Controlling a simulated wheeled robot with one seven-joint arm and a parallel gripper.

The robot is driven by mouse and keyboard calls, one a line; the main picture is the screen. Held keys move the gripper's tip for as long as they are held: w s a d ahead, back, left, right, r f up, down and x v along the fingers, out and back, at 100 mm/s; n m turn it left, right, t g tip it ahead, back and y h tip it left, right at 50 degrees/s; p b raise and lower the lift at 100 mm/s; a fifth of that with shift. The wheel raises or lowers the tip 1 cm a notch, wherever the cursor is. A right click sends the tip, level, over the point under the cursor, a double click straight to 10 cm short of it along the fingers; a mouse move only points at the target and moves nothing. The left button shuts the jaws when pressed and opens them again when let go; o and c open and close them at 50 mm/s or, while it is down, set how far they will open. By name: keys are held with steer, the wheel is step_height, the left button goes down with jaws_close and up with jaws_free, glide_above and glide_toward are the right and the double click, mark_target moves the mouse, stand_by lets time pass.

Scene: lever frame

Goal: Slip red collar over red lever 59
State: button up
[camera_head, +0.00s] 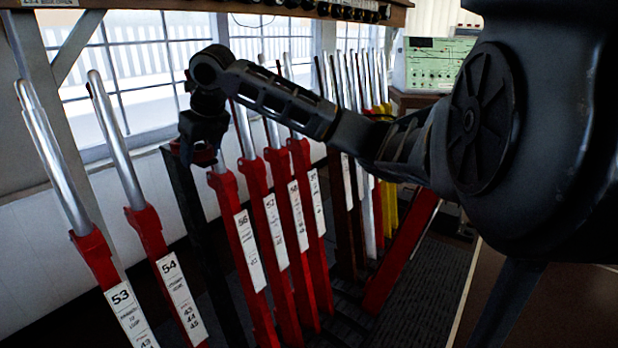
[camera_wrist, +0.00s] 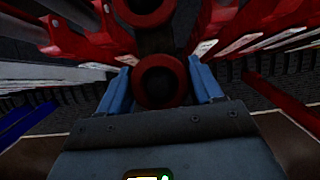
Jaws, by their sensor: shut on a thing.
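My gripper (camera_head: 203,138) hangs at the end of my arm, near the metal handle of the red lever marked 56 (camera_head: 236,200). In the wrist view its blue fingers (camera_wrist: 160,88) are shut on a red ring, the red collar (camera_wrist: 160,60), with its dark hole showing. In the head view the collar (camera_head: 204,157) is a small dark red patch under the gripper, partly hidden. The rightmost red lever of this near group (camera_head: 308,160) has a plate too small to read surely; it may be 59. It stands upright, right of my gripper, its top behind my arm.
Red levers 53 (camera_head: 93,256) and 54 (camera_head: 149,230) stand to the left. A dark lever (camera_head: 188,205) stands between 54 and 56. Red levers 57 (camera_head: 256,182) and 58 (camera_head: 281,170) crowd close together. A yellow lever (camera_head: 389,205) stands farther back. A wooden shelf is overhead.

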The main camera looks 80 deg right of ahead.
steer(key=shift+r, duration=0.1)
steer(key=shift+r+p, duration=2.85)
steer(key=shift+r, duration=1.35)
steer(key=shift+s+f, duration=0.1)
